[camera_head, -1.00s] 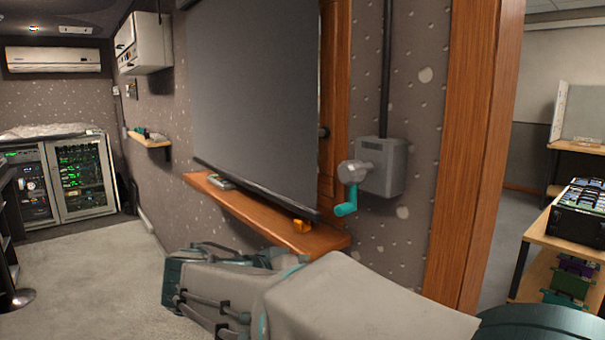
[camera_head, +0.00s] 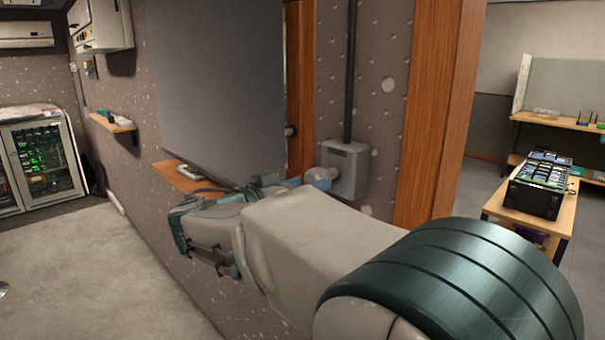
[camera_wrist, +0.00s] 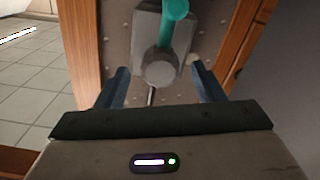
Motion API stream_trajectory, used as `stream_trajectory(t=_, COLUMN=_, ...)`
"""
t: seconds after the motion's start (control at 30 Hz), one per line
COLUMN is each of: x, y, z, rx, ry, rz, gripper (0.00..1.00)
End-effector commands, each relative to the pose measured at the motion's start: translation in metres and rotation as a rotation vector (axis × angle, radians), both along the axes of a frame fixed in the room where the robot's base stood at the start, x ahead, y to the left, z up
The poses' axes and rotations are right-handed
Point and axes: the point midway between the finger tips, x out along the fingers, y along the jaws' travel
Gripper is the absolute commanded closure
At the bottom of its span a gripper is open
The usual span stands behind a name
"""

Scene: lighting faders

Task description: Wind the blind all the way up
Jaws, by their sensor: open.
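The blind (camera_head: 218,75) is a dark grey sheet hanging over the window on the wall in the head view. Its lower edge is down near the wooden sill. The crank box (camera_head: 351,168) is grey, fixed to the wall right of the window, with a black rod running up from it. In the wrist view the crank's round grey hub (camera_wrist: 160,70) and teal handle (camera_wrist: 172,32) show beyond and between my fingers. My gripper (camera_wrist: 161,82) is open, its two fingers either side of the hub. In the head view my gripper (camera_head: 318,178) covers the teal handle.
A wooden sill (camera_head: 185,178) with a small item on it lies under the blind. A wooden post (camera_head: 440,110) stands right of the crank box. A wooden shelf unit (camera_head: 500,203) with a black case stands beyond it. The carpet at left is clear.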

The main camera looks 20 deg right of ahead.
Motion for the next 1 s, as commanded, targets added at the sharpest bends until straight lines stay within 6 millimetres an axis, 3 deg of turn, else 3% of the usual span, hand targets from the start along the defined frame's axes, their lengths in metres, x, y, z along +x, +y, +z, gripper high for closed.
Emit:
stream_trajectory(t=0.2, x=0.01, y=-0.029, z=0.001, rx=0.001, ry=0.002, rz=-0.001, gripper=0.38)
stream_trajectory(t=0.6, x=0.013, y=-0.037, z=0.0, rx=0.001, ry=0.001, rz=0.001, gripper=0.38)
stream_trajectory(t=0.63, x=0.013, y=-0.037, z=-0.001, rx=0.001, ry=0.001, rz=0.001, gripper=0.41)
stream_trajectory(t=0.83, x=0.013, y=-0.036, z=0.0, rx=0.001, ry=0.001, rz=0.001, gripper=0.96)
stream_trajectory(t=1.0, x=0.013, y=-0.037, z=-0.001, rx=-0.001, ry=0.007, rz=-0.001, gripper=1.0)
